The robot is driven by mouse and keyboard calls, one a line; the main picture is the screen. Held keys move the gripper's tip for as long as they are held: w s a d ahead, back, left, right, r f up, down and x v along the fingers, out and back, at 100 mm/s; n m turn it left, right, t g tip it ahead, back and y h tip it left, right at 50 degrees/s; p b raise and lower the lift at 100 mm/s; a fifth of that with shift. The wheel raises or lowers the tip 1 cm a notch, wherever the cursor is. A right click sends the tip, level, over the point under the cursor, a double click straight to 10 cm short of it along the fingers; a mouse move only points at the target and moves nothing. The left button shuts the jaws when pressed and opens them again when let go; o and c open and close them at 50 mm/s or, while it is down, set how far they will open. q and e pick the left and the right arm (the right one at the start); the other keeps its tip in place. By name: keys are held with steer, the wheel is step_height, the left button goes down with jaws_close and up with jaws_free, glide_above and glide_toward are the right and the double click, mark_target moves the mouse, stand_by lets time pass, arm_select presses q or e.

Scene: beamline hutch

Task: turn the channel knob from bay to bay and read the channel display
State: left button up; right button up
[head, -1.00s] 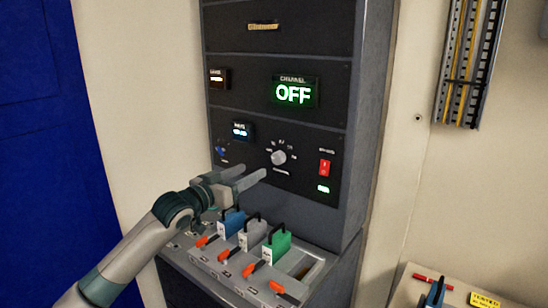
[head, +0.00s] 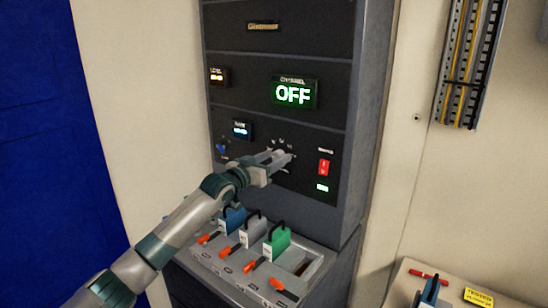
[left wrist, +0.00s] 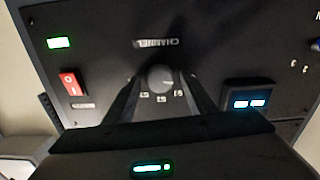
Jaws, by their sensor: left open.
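The channel display (head: 294,93) in the head view reads OFF in bright letters on green. The channel knob (left wrist: 160,79) is a round grey dial with a pale mark, seen in the left wrist view. My left gripper (head: 282,160) is at the knob in the head view and largely hides it. In the left wrist view its two dark fingers (left wrist: 160,90) stand open on either side of the knob. I cannot tell whether they touch it. My right gripper is not in view.
A red rocker switch (head: 323,167) and a small green light (head: 322,188) sit right of the knob. Below, a tray (head: 318,268) holds blue, grey and green handled modules with orange levers. A bench with a yellow label (head: 479,297) is at lower right.

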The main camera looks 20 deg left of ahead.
arm_select(q)
steer(key=c, duration=1)
steer(key=shift+c, duration=0.2)
steer(key=shift+m, duration=0.4)
steer(key=m, duration=0.2)
steer(key=shift+m, duration=0.3)
steer(key=shift+d+m, duration=0.1)
steer(key=shift+m, duration=2.1)
